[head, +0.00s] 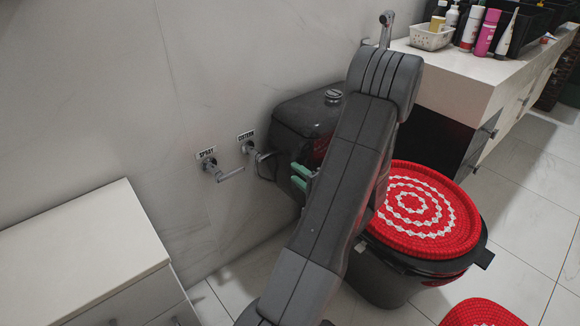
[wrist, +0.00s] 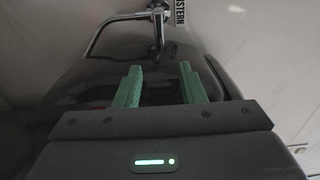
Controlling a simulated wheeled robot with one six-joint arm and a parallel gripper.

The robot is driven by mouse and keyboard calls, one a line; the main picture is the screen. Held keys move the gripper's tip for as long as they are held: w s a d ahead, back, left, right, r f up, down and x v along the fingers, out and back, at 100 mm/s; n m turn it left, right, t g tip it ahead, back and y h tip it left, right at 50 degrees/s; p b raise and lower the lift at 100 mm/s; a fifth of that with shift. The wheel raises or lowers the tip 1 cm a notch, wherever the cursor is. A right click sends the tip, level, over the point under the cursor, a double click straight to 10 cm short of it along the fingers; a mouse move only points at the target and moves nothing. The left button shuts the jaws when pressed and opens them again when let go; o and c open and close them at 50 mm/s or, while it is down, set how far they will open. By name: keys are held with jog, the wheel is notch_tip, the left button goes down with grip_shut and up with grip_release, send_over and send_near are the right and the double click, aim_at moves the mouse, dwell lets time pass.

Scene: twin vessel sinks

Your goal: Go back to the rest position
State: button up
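My gripper (head: 298,175) has green fingers and is beside the black toilet cistern (head: 305,116), in front of the wall valves in the head view. In the wrist view the two green fingers (wrist: 160,88) stand apart with nothing held between them. Behind them are the dark glossy cistern (wrist: 75,85) and a chrome valve with a pipe (wrist: 125,17). My arm crosses the middle of the head view and hides part of the toilet. I cannot tell whether the fingers touch the cistern.
Spray (head: 208,163) and cistern (head: 248,146) valves project from the wall. A toilet lid with a red crocheted cover (head: 415,208) is right of my arm. A white cabinet (head: 85,245) stands left, and a counter (head: 465,72) with bottles right. A red mat (head: 482,312) lies on the floor.

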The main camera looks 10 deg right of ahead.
aim_at(273, 155)
jog(key=shift+s+d, duration=0.1)
jog(key=shift+s, duration=0.1)
jog(key=b+x, duration=0.3)
jog(key=x, duration=1)
jog(key=shift+w+a, duration=0.25)
jog(key=shift+w, duration=0.1)
